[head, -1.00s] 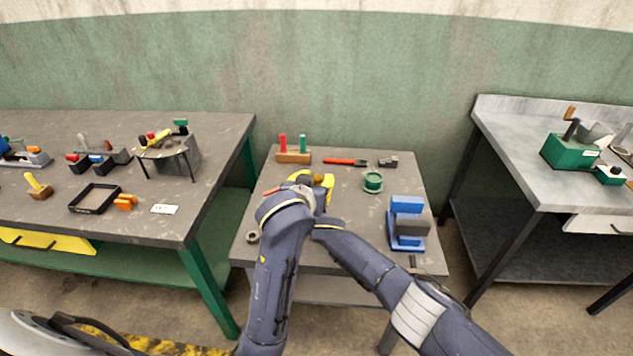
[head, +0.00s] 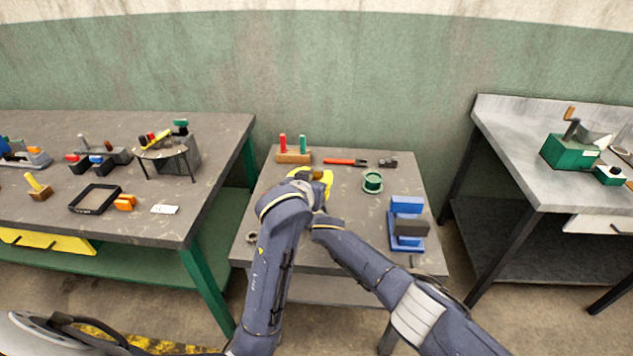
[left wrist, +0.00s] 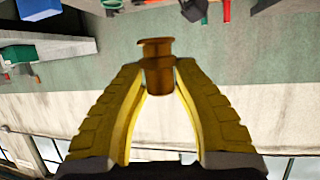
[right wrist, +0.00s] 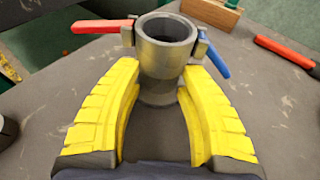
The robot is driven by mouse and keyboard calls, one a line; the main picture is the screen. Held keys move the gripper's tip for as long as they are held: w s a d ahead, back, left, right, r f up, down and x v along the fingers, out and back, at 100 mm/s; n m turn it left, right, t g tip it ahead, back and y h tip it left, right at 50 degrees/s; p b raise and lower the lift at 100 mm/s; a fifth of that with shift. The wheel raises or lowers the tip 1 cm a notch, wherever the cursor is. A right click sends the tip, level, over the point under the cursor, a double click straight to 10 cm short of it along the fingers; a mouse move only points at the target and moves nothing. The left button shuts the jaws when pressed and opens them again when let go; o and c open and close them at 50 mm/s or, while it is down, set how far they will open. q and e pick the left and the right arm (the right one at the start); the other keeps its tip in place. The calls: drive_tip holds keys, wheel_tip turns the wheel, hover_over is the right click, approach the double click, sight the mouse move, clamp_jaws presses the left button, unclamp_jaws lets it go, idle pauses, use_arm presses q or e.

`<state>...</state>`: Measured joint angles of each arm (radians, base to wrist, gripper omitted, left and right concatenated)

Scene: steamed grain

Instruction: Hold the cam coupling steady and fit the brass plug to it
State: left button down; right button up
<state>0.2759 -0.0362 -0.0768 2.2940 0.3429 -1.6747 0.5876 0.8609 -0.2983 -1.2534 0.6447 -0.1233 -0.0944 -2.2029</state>
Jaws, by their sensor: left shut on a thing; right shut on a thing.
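The brass plug (left wrist: 157,65) is a short brown-gold flanged piece. My left gripper (left wrist: 160,78) is shut on it in the left wrist view. The grey cam coupling (right wrist: 163,58) shows in the right wrist view, its open, empty mouth facing up. It has a red lever (right wrist: 103,26) on the left and a blue lever (right wrist: 217,60) on the right. My right gripper (right wrist: 163,75) is shut on its body.
On the middle table, a wooden block with red and green pegs (head: 293,157), a red-handled tool (head: 345,162) and a small dark piece (head: 388,162) lie at the back. A green round piece (head: 372,183) and a blue fixture (head: 406,230) stand at the right.

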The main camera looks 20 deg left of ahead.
drive_tip(key=shift+f, duration=0.1)
use_arm(q)
drive_tip(key=w+a+f, duration=0.2)
drive_tip(key=w+a, duration=0.4)
drive_tip(key=a, duration=0.1)
drive_tip(key=w+a+f, duration=0.3)
drive_tip(key=w+a, duration=0.2)
drive_tip(key=a, duration=0.1)
use_arm(e)
drive_tip(key=shift+s, duration=0.1)
use_arm(q)
drive_tip(key=shift+w+a+f, duration=0.1)
drive_tip(key=shift+a+f, duration=0.05)
drive_tip(key=shift+f, duration=0.95)
drive_tip(key=shift+w+a+f, duration=0.1)
drive_tip(key=shift+a+f, duration=0.05)
drive_tip(key=shift+f, duration=0.9)
drive_tip(key=shift+f, duration=1.45)
use_arm(e)
drive_tip(key=shift+f, duration=0.1)
use_arm(q)
drive_tip(key=c, duration=0.9)
unclamp_jaws()
drive_tip(key=shift+c, duration=0.2)
drive_tip(key=shift+s, duration=0.1)
